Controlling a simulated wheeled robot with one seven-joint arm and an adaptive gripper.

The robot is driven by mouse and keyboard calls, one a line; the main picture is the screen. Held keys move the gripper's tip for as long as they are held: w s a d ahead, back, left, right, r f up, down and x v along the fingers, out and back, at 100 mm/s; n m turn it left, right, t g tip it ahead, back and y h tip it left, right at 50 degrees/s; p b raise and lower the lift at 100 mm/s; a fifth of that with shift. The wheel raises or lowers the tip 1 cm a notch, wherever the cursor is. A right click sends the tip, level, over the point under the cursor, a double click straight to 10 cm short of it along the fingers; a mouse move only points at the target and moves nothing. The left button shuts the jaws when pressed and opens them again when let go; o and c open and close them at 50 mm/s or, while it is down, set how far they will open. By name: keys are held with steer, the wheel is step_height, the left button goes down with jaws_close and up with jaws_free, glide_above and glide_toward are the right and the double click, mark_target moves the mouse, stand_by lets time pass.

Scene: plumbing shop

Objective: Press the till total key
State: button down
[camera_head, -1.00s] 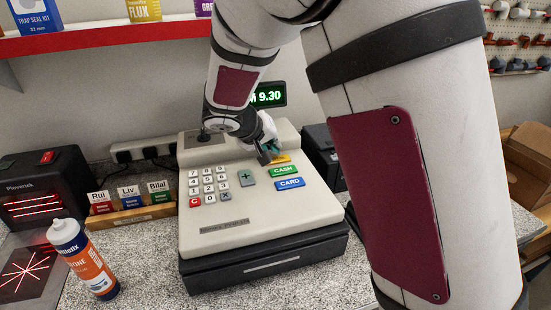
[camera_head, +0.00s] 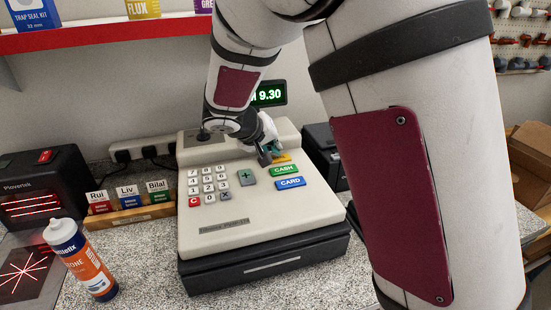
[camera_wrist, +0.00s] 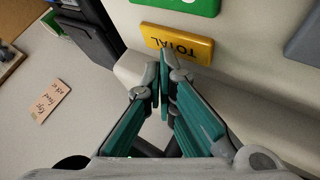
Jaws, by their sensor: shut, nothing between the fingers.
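The till (camera_head: 215,236) is a cream cash register standing on the speckled counter. Its yellow total key (camera_wrist: 177,43) shows in the wrist view, with its label upside down. In the head view the total key (camera_head: 283,157) is partly hidden behind my gripper (camera_head: 266,158). In the wrist view my gripper (camera_wrist: 163,55) is shut and empty, with its teal fingers together. The fingertips are at the edge of the total key in the picture; I cannot tell whether they touch it. The green cash key (camera_head: 284,170) and blue card key (camera_head: 290,183) are just below it.
Number keys (camera_head: 208,180) and a grey plus key (camera_head: 246,177) are to the left on the till. A green display (camera_head: 268,94) stands behind. A red shelf (camera_head: 110,38) hangs above.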

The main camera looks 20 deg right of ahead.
steer(key=shift+f, duration=0.2)
stand_by(0.5)
steer(key=shift+r, duration=0.55)
step_height(320, 180, up, 6)
steer(key=p, duration=0.2)
steer(key=shift+p, duration=0.35)
stand_by(0.7)
